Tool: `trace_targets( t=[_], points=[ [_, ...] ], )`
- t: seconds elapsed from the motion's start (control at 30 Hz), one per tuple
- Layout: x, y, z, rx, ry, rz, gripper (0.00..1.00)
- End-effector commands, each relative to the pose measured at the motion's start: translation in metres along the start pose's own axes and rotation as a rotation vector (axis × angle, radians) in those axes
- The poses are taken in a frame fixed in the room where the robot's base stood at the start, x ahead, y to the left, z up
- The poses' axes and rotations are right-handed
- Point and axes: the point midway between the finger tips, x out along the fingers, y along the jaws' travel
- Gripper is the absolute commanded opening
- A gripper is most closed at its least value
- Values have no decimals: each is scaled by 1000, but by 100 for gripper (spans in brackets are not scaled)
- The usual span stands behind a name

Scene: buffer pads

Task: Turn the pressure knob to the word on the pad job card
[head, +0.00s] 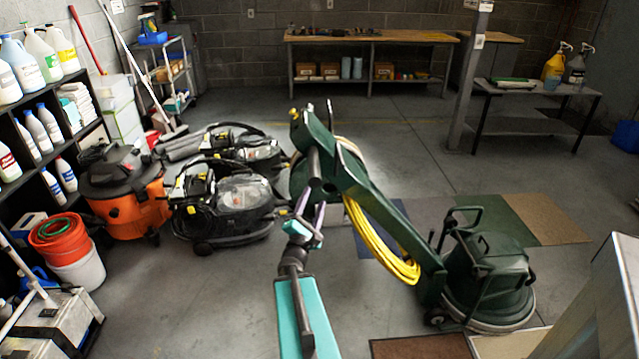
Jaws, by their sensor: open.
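A dark green floor machine (487,270) with a coiled yellow cable (378,240) stands right of centre, its long green handle column (365,190) slanting up to the left. My arm reaches up from the bottom centre. My gripper (312,195) is open, its two purple fingers apart close to the dark upper handle part of the machine. Contact cannot be told. I cannot make out the pressure knob or its pointer at this size. A white card (479,40) hangs on the grey post, but its words are unreadable, and I cannot tell if it is the pad job card.
Square pads or mats in blue, grey, green (515,215) and brown lie behind the machine; more lie at the bottom. Black vacuums (222,207) and an orange vacuum (125,205) stand left, near a bottle shelf. A workbench (370,38) stands behind. A pale cabinet edge is bottom right.

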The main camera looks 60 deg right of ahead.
Motion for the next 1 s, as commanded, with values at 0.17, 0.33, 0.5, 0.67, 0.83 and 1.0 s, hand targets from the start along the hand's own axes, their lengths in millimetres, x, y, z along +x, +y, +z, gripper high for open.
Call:
trace_targets(
  t=[0.17, 0.33, 0.5, 0.67, 0.83, 1.0],
  points=[
    [6, -2, -1, 0, -1, 2, 52],
    [25, -1, -2, 1, -1, 2, 52],
    [37, -2, -2, -1, -1, 1, 52],
    [39, -3, -2, -1, -4, -3, 52],
    [42, -4, -2, -2, -6, -7, 52],
    [45, -4, -2, -3, -8, -9, 52]
  ],
)
